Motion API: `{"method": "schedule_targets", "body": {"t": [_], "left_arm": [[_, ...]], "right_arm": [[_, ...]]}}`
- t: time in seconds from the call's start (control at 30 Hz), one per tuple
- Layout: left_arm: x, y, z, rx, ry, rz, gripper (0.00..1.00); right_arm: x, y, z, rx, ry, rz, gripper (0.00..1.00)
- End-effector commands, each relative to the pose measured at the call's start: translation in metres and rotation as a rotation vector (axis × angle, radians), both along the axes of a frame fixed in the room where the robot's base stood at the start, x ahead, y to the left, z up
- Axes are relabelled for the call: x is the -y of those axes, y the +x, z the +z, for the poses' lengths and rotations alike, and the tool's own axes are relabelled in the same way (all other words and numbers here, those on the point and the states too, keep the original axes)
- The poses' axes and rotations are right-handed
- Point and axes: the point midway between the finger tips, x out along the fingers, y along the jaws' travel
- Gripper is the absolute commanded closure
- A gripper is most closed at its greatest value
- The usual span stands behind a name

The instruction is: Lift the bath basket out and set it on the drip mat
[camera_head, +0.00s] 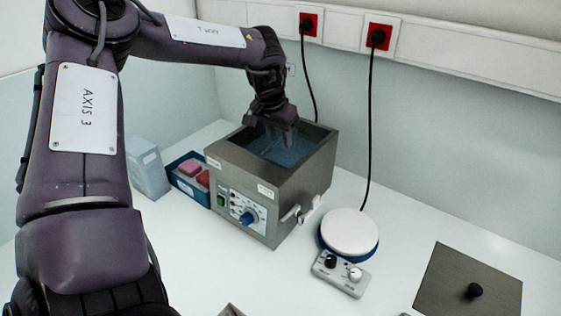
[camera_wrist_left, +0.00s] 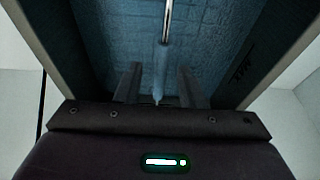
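The steel water bath (camera_head: 228,160) stands open at the middle back, with blue-looking water inside. My left gripper (camera_head: 282,140) reaches down into its opening. In the left wrist view its two fingers (camera_wrist_left: 160,88) are apart. A thin rod with a pale blue grip (camera_wrist_left: 162,72), apparently the basket's handle, shows between them, with space on both sides. I cannot tell how deep the grip lies relative to the fingertips. The basket's body cannot be made out clearly in either view. I cannot identify a drip mat. My right gripper is not in view.
A blue box with pink and red items (camera_head: 190,178) and a pale box (camera_head: 147,168) stand left of the bath. Right are a white round plate (camera_head: 350,230), a two-knob control box (camera_head: 341,273) and a dark flat panel with a knob (camera_head: 447,282). Cables hang behind.

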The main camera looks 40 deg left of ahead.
Motion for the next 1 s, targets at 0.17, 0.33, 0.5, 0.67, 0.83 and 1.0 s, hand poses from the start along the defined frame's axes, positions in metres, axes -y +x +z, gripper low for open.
{"method": "schedule_targets", "body": {"t": [0.17,0.33,0.5,0.67,0.83,1.0], "left_arm": [[-0.001,0.005,-0.015,0.001,0.001,0.001,0.65],[-0.001,0.006,-0.017,0.003,0.000,0.001,0.65],[-0.001,0.005,-0.017,0.003,0.000,0.001,0.78],[-0.001,0.005,-0.017,0.002,0.000,0.001,0.99],[-0.001,0.006,-0.016,0.004,0.000,0.001,1.00],[-0.001,0.006,-0.016,0.004,0.000,0.000,1.00]], "right_arm": [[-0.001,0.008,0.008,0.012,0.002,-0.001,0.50],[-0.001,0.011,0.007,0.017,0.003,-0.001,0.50],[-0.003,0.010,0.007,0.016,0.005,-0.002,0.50],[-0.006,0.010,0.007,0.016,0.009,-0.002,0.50],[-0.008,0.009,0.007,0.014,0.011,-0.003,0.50],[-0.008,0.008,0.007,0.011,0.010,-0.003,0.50]]}}
